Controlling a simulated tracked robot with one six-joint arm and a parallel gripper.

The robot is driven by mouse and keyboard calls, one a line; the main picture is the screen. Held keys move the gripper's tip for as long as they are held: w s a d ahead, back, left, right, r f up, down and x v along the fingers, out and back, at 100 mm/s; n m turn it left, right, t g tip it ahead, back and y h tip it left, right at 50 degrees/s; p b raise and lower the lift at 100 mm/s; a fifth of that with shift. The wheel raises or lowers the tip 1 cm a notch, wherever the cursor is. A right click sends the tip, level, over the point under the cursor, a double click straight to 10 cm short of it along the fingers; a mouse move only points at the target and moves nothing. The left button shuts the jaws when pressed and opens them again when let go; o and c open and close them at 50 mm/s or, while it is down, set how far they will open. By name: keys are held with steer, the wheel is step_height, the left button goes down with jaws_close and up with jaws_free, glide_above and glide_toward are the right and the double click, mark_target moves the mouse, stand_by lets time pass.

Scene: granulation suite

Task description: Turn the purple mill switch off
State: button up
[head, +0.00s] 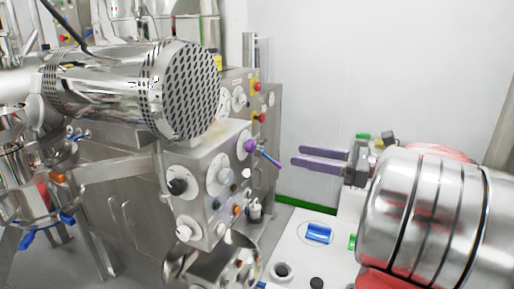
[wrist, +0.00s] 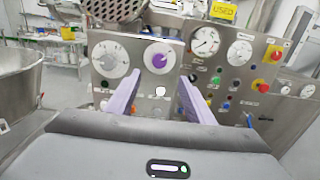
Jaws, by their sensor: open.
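The purple mill switch (wrist: 160,57) is a round purple knob on a white dial plate on the steel control panel. Its exact setting is too small to read. In the head view the purple knob (head: 249,146) shows side-on at the upper right of the steel control box. My gripper (head: 294,156) has two purple fingers, open and empty, pointing left toward the panel, with a clear gap to the knob. In the wrist view my gripper (wrist: 158,76) frames the knob, which lies slightly above and between the fingertips.
A white dial (wrist: 110,60) sits left of the knob. A gauge (wrist: 205,41) and red emergency button (wrist: 273,54) are to the right. A purple-blue lever (head: 269,158) juts from the box below the knob. A perforated steel drum (head: 188,90) overhangs the box.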

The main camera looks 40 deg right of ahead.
mark_target(254, 146)
steer(key=x, duration=1.3)
steer(key=shift+w+a, duration=0.15)
steer(key=shift+w, duration=0.15)
steer(key=shift+c, duration=0.5)
steer(key=c, duration=0.9)
